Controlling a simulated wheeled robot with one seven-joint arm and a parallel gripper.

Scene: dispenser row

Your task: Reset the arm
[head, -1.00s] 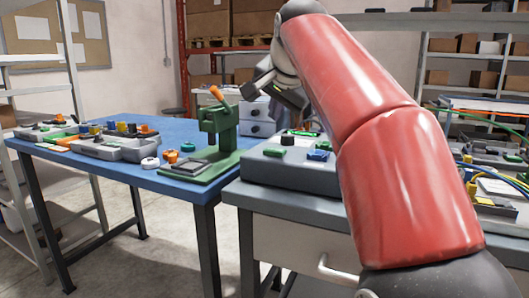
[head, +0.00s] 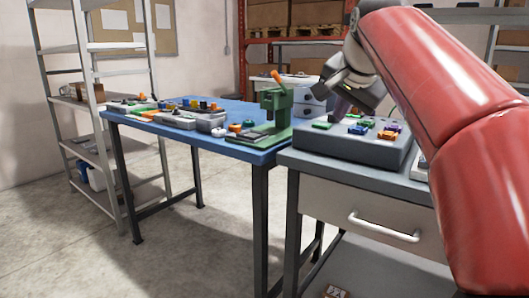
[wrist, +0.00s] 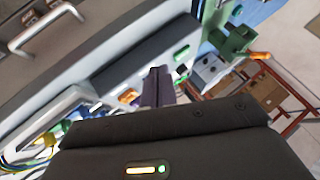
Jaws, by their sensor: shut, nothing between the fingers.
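My gripper (head: 338,98) hangs at the end of my red arm, above the grey workbench on the right in the head view. In the wrist view my gripper (wrist: 158,84) shows as dark fingers close together, with nothing visible between them. Under it in the head view is a grey box (head: 358,148) with small coloured parts on top, among them green, blue and orange ones. I cannot tell the exact gap between the fingertips and the box. My arm covers the right side of the head view.
A blue table (head: 232,138) with trays of coloured parts stands left of the workbench. A green press (head: 277,112) with an orange handle stands on its near end. The workbench has a drawer handle (head: 385,229). A metal shelf (head: 95,120) stands at the far left.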

